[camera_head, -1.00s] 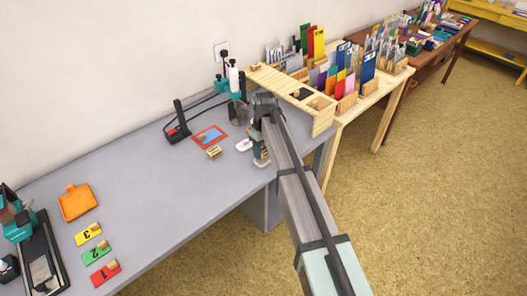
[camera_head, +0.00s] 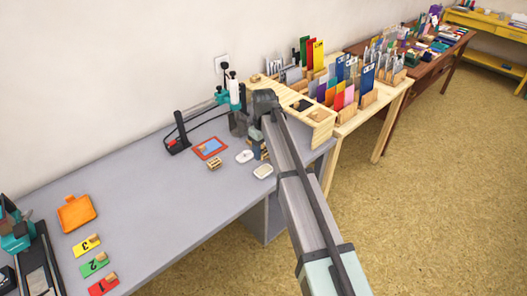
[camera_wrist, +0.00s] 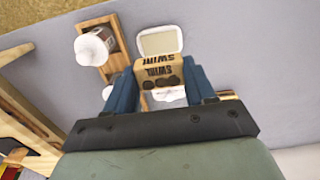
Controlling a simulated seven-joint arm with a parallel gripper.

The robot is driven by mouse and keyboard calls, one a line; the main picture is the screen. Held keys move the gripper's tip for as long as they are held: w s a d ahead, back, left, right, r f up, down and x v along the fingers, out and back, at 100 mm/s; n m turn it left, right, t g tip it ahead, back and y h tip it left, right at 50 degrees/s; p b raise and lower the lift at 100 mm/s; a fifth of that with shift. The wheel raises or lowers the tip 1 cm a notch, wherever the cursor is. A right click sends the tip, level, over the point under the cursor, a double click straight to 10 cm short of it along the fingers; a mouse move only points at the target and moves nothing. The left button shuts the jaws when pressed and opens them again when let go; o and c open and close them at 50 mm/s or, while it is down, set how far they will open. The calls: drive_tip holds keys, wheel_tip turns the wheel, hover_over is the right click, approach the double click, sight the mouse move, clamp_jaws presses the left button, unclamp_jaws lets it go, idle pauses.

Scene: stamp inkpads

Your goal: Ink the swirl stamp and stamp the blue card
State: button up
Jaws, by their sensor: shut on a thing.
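My gripper (camera_wrist: 165,92) is shut on the swirl stamp (camera_wrist: 158,70), a wooden block with "SWIRL" printed on its sides, between blue fingers. In the head view my gripper (camera_head: 258,143) is at the right part of the grey table, mostly hidden by my arm. A pale, white-rimmed pad (camera_head: 263,171) lies in front of it; the wrist view also shows it (camera_wrist: 160,41) beyond the stamp. A second white piece (camera_head: 245,156) lies just left of my gripper. The blue card (camera_head: 210,147) lies in a red frame further left. The stamp's underside is hidden.
A small wooden block (camera_head: 214,163) sits before the red frame. A black-handled device (camera_head: 178,138) and a teal-and-white tool (camera_head: 234,92) stand behind. A wooden rack (camera_head: 318,115) borders the right. The table's middle is clear.

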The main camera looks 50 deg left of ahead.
drive_tip(key=shift+s+a, duration=0.25)
drive_tip(key=shift+s, duration=0.15)
drive_tip(key=s+a, duration=0.2)
drive_tip(key=s, duration=0.1)
hover_over(213, 145)
drive_tip(key=shift+s+f, duration=0.1)
drive_tip(key=shift+f, duration=0.35)
drive_tip(key=shift+f, duration=2.9)
drive_tip(key=shift+f, duration=0.5)
